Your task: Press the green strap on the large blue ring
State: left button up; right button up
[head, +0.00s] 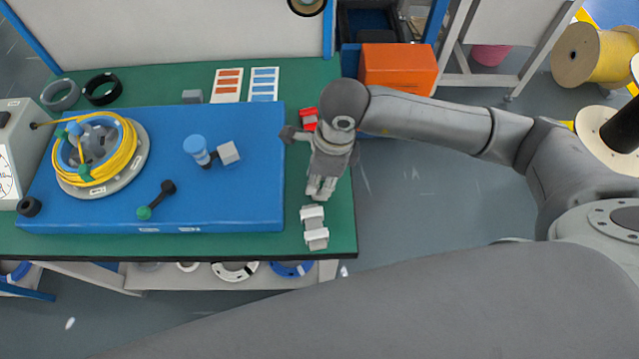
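The large blue ring (63,152) lies at the left of the blue board, with a coil of yellow cable (130,150) around it and a grey hub in its middle. A green strap (84,173) sits at the ring's near side, over the cable. A second green-teal piece (60,133) shows at its far left side. My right gripper (320,190) points down over the right end of the green table, well to the right of the ring. Its fingers look close together, but I cannot tell whether they are open. My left gripper is not in view.
A grey-white block (314,228) lies just below my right gripper. The blue board (240,195) carries a blue-topped post (196,148) and a green-and-black lever (156,200). A grey dial box (18,150) stands at the left.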

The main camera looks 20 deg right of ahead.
jog(key=c, duration=0.4)
jog(key=shift+r+p, duration=2.2)
jog(key=shift+r, duration=1.8)
jog(key=shift+c, duration=0.2)
